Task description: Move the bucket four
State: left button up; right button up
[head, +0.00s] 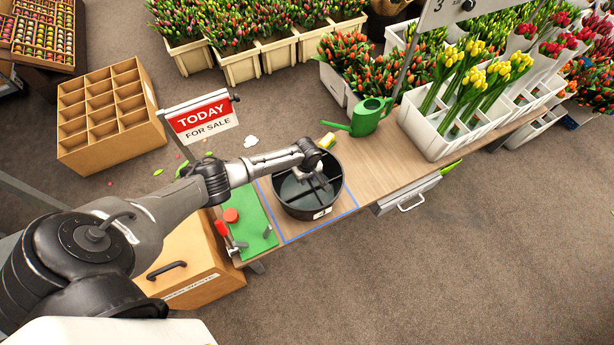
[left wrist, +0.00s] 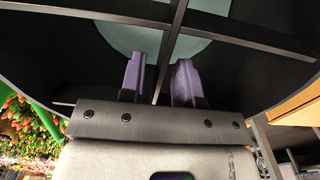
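The bucket (head: 284,205) is black and round, with a cross-shaped divider inside and a small white label on its front; the label's number is too small to read surely. It stands upright on the wooden table inside a blue outline. My left gripper (head: 316,178) reaches over its far rim into the opening. In the left wrist view the two purple fingers (left wrist: 163,72) are apart, with one dark divider bar (left wrist: 172,38) running between them and gaps showing beside it. A pale round bottom shows beyond. My right gripper is in neither view.
A green mat (head: 262,243) with a red-handled tool lies left of the bucket. A green watering can (head: 368,118) and white tulip crates (head: 428,135) stand to the right. Bare tabletop (head: 385,160) lies right of the outline.

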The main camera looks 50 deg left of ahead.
pick_arm(q)
jog(key=shift+o, duration=0.3)
jog(key=shift+r, duration=0.2)
notch_tip(320, 180, up, 13)
jog(key=p, duration=0.5)
jog(key=shift+r+p, duration=0.2)
jog(key=shift+p, duration=0.2)
